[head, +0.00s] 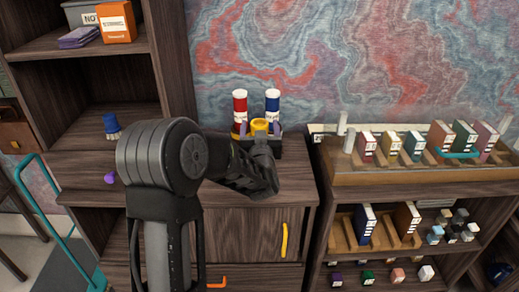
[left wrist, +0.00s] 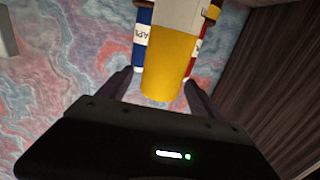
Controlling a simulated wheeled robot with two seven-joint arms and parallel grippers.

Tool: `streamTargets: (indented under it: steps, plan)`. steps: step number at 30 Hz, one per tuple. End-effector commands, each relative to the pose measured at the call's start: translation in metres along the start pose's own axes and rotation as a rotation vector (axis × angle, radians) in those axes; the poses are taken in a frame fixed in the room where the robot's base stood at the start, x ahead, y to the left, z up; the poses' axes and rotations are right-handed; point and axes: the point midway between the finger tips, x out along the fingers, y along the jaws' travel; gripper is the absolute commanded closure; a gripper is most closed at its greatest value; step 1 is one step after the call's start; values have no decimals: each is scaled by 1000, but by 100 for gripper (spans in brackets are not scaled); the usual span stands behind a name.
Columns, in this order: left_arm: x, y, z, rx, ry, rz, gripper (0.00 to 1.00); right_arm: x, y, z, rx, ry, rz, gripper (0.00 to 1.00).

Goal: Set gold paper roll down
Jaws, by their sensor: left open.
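The gold paper roll (head: 259,124) stands on the cabinet top by the wall, in front of the red and blue rolls; its lower part is hidden by my gripper. My left gripper (head: 260,130) is open, with a finger on either side of the roll. In the left wrist view the gold roll (left wrist: 172,65) shows yellow with a pale section, between the open fingers (left wrist: 160,92). I cannot tell whether the fingers touch it. A dark holder (head: 293,148) shows partly behind the gripper. My right gripper is not in view.
A red roll (head: 240,104) and a blue roll (head: 272,103) stand upright just behind. The cabinet top (head: 297,183) is bare at the front right. A shelf with books (head: 415,145) stands at the right, and an open shelf unit (head: 85,100) at the left.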

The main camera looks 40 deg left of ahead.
Motion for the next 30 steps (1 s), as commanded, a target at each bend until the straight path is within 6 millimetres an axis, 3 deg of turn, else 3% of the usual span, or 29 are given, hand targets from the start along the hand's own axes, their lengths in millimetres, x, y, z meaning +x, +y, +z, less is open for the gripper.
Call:
streamTargets:
  steps: [4,9,26,30]
  plan:
    - [23,-1,0,2,0,-1,26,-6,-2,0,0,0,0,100]
    - [37,-1,0,1,0,-1,26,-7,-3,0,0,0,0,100]
    - [37,-1,0,0,1,0,26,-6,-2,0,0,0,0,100]
    - [37,-1,0,0,1,0,36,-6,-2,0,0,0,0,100]
